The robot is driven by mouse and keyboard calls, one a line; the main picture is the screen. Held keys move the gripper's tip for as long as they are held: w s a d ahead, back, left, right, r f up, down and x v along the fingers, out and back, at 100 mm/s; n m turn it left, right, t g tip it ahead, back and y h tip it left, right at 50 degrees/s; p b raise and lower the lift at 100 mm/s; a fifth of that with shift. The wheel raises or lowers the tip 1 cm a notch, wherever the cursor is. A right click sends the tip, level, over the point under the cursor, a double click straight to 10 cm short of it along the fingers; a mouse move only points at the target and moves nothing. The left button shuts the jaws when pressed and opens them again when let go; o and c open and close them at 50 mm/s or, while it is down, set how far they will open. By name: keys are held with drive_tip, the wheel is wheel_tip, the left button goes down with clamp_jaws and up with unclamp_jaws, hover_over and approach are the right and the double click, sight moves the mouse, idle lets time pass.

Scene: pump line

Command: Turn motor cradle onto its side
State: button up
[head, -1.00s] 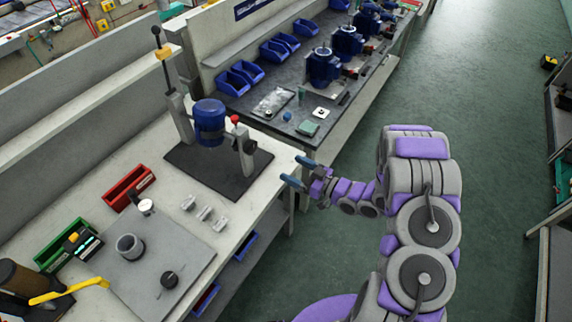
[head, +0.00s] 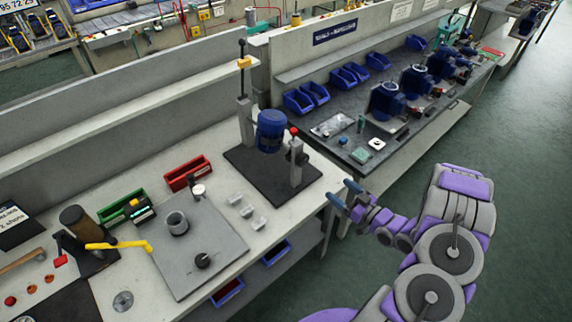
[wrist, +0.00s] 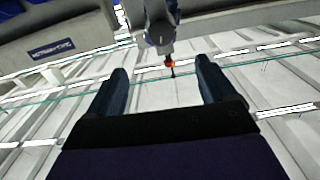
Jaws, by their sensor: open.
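The motor cradle holds a blue motor (head: 271,131) upright between two grey posts on a black base plate (head: 262,182). Its left post (head: 245,122) carries a tall rod with a yellow block, and its right post (head: 296,165) has a red-tipped lever (head: 294,131). My gripper (head: 343,192) is open and empty, just right of the base plate near the bench's front edge, apart from the cradle. In the wrist view my gripper's fingers (wrist: 165,82) are spread, with a grey post and red-orange knob (wrist: 170,62) ahead between them.
A dark bench (head: 400,140) behind holds blue bins and several motors. Open green floor (head: 515,190) lies right.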

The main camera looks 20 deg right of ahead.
sight(305, 162)
drive_tip(key=b+x, duration=0.1)
drive_tip(key=x, duration=1.6)
drive_tip(key=shift+w+f, duration=0.1)
drive_tip(key=c, duration=1.5)
